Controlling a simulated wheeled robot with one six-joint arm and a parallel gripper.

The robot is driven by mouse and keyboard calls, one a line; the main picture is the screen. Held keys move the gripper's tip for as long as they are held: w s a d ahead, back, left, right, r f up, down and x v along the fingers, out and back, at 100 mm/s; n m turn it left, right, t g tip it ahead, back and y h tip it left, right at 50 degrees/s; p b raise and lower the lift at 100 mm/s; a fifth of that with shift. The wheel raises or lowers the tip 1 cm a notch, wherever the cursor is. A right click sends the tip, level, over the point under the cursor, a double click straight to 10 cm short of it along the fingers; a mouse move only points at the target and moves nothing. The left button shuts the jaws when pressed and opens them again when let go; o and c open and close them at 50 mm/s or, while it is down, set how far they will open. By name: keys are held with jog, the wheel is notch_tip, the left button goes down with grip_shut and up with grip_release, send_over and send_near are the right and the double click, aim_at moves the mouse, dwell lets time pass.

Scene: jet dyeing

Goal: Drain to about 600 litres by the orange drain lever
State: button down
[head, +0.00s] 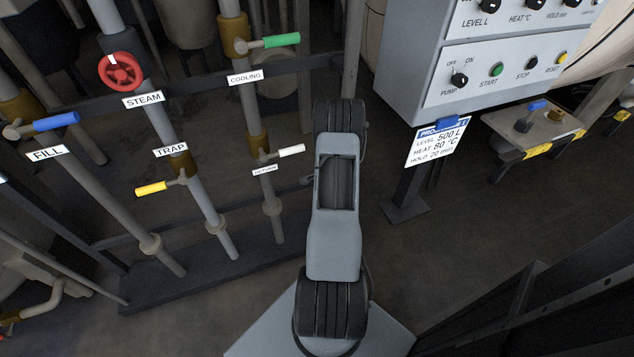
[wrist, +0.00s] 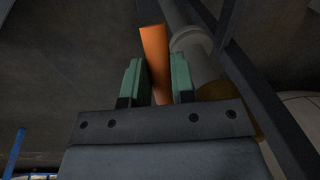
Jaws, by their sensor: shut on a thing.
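The orange drain lever (wrist: 153,43) shows in the wrist view as an orange bar between the two green jaws. My gripper (wrist: 158,68) is shut on it, with the lever's upper end sticking out past the jaws. A grey pipe with a collar (wrist: 192,42) is just right of the lever. The lever's lower part is hidden between the jaws. In the head view my arm stands at the middle, and neither my gripper nor the drain lever can be made out. No litre reading is visible.
Left in the head view is a pipe rack with a blue FILL lever (head: 56,121), red STEAM wheel (head: 121,71), yellow TRAP lever (head: 151,188), green COOLING lever (head: 281,40) and white lever (head: 291,150). A control panel (head: 490,75) with a 500 L card (head: 437,143) stands right.

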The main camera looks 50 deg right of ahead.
dwell(0.3)
jog(key=c, duration=1.1)
grip_release()
jog(key=shift+s+d, duration=0.1)
jog(key=shift+c, duration=0.2)
jog(key=shift+o, duration=1)
notch_tip(320, 180, up, 14)
jog(key=s+a+p, duration=0.1)
jog(key=a+p, duration=0.1)
jog(key=p, duration=0.1)
jog(key=shift+s+f, duration=0.25)
jog(key=shift+a, duration=0.1)
